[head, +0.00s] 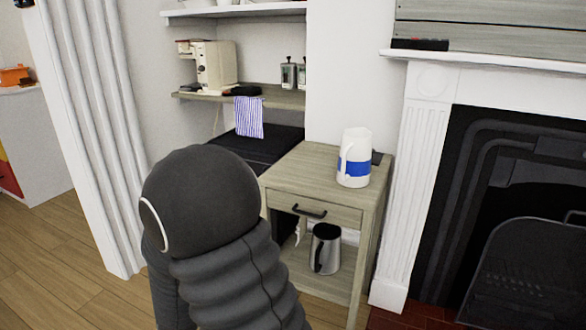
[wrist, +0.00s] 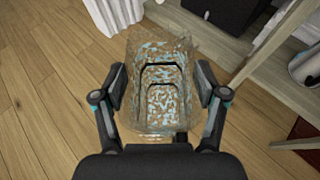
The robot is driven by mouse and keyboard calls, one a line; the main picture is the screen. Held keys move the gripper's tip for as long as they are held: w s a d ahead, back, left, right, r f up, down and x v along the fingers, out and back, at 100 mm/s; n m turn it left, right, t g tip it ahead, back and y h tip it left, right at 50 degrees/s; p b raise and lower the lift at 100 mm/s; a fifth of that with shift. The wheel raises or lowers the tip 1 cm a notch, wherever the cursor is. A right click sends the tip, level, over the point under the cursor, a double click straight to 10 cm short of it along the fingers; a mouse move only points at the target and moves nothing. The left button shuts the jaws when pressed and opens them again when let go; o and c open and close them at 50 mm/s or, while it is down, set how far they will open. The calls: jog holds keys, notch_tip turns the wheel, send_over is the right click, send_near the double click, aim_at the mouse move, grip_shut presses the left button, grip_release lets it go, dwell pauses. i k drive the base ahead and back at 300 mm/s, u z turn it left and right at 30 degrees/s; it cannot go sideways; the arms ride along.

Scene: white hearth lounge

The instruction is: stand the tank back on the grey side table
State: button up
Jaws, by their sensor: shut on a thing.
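The tank (wrist: 160,60) is a clear, box-like vessel with brown and pale-blue speckles showing on it. In the wrist view it sits between the two fingers of my gripper (wrist: 160,88), which is shut on it. Wooden floor lies beneath it; its height above the floor is hard to judge. In the head view my dark arm hides both the gripper and the tank. The grey side table (head: 300,160), with one drawer and a lower shelf, stands right of my arm. Its front left top is bare.
A white jug with a blue band (head: 354,158) stands on the table's right side, with a small dark item (head: 377,158) behind it. A steel pitcher (head: 325,250) stands on the lower shelf. A coffee machine (head: 214,66) and striped cloth (head: 249,118) are behind; a fireplace is right.

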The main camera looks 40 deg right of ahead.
aim_at(299, 165)
jog(key=u, duration=0.95)
jog(key=k, duration=0.75)
jog(key=z, duration=0.8)
jog(key=i, duration=0.5)
